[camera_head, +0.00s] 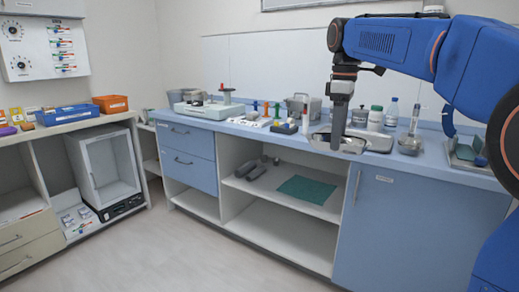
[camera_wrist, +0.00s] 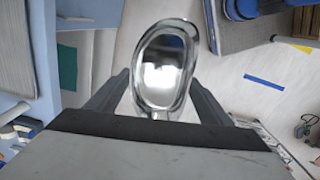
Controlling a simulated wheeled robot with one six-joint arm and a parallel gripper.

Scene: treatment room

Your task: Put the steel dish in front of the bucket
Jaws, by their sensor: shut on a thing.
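My gripper (camera_head: 338,138) is shut on the steel dish (camera_wrist: 165,65), a shiny oval dish with a raised rim. The fingers hold its near end in the wrist view, and the dish looks empty. In the head view the dish (camera_head: 349,146) overlaps the counter's front edge. The wrist view shows floor around it, so it seems to be held in the air in front of the counter. No thing is clearly a bucket; a small round steel pot (camera_head: 360,117) stands behind the gripper, and may be it.
The blue counter (camera_head: 430,158) carries a steel tray (camera_head: 378,142), a steel bowl (camera_head: 410,145), a white jar (camera_head: 375,118), a bottle (camera_head: 391,113) and a grey box (camera_head: 303,107). A green cloth (camera_head: 307,189) lies on the shelf below. The floor (camera_head: 170,250) in front is clear.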

